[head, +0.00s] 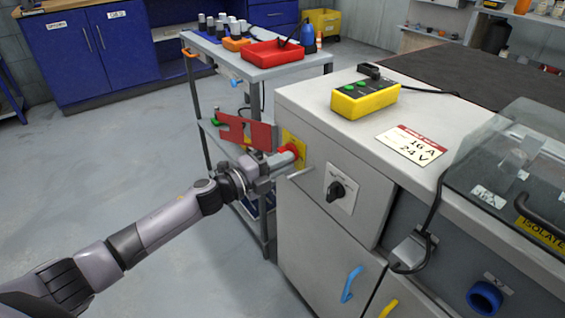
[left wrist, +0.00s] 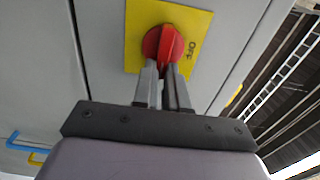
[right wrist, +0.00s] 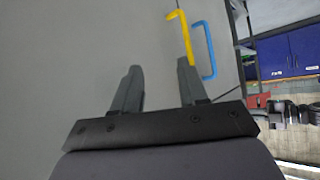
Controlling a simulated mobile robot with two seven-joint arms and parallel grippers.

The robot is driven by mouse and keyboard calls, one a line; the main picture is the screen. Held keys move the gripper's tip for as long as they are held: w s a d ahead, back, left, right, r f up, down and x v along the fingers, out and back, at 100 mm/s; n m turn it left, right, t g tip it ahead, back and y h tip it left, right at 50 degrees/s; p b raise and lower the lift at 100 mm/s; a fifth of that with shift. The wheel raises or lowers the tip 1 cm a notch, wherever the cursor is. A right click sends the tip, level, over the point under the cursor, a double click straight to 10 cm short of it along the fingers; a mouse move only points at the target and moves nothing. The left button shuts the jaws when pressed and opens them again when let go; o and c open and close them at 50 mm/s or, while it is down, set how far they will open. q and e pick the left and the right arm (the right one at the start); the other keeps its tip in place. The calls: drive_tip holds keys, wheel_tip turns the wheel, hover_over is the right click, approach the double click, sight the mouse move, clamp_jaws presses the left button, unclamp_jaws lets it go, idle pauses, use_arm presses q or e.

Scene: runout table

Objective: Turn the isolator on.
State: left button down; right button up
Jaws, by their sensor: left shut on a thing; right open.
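My left gripper (head: 284,159) reaches in from the left. Its fingers (left wrist: 161,70) are closed on the knob's raised grip, hiding its lower part. My right gripper (right wrist: 160,68) is open and empty, facing a plain grey surface; it is out of the head view.
A black rotary switch (head: 337,191) sits on the cabinet's front. A yellow button box (head: 366,98) and a "16 A 24 V" card (head: 411,146) lie on top. A trolley (head: 265,72) with a red tray (head: 273,54) stands behind. The floor at left is clear.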

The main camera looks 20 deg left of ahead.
use_arm(q)
drive_tip(key=c, duration=1.2)
unclamp_jaws()
drive_tip(key=shift+o, duration=0.2)
drive_tip(key=shift+s+a, duration=0.1)
drive_tip(key=v, duration=0.7)
drive_tip(key=shift+p, duration=0.4)
drive_tip(key=shift+f, duration=0.1)
